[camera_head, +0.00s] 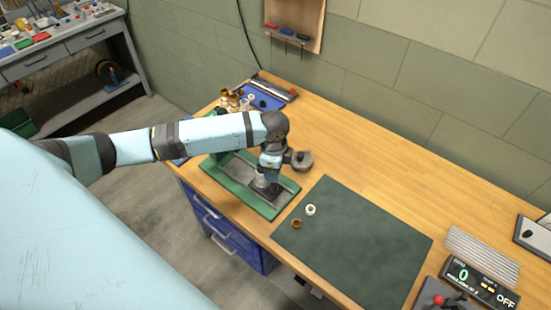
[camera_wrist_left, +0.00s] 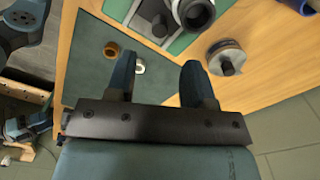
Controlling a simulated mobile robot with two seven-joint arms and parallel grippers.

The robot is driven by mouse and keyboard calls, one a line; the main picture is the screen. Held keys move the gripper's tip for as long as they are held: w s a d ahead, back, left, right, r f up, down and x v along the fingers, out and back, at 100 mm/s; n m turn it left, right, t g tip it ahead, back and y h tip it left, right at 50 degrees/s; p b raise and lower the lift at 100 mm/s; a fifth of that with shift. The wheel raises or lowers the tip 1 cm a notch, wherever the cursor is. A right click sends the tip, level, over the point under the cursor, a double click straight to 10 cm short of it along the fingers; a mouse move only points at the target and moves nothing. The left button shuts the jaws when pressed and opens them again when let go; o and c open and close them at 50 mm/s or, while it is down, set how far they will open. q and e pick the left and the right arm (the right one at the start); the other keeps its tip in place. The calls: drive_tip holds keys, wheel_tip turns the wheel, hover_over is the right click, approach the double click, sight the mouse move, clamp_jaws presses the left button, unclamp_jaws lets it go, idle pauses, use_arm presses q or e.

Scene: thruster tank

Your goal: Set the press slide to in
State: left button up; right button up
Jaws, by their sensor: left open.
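The press has a green base (camera_head: 225,184) with a grey slide track (camera_head: 242,187) and a dark block (camera_head: 266,190) near its right end. My left arm covers much of the press, so the slide's position is hard to tell. My left gripper (camera_head: 270,160) is over the press's right end in the head view, its fingertips mostly hidden. In the left wrist view the gripper (camera_wrist_left: 158,62) is open and empty above the table. The green base (camera_wrist_left: 183,43) and a grey-and-dark cylinder (camera_wrist_left: 194,12) lie beyond its fingers. My right gripper is not in view.
A round metal piece (camera_head: 302,160) is close beside the gripper. A dark green mat (camera_head: 350,240) holds a white ring (camera_head: 310,210) and a brass ring (camera_head: 296,223). A display unit (camera_head: 480,280) reads 0 and OFF at right. The table's back right is clear.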

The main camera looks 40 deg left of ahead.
sight(275, 185)
use_arm(q)
wheel_tip(275, 185, down, 9)
drive_tip(key=shift+r+p, duration=0.1)
drive_tip(key=shift+p, duration=0.35)
drive_tip(key=shift+d, duration=0.1)
clamp_jaws()
drive_tip(key=shift+w, duration=0.1)
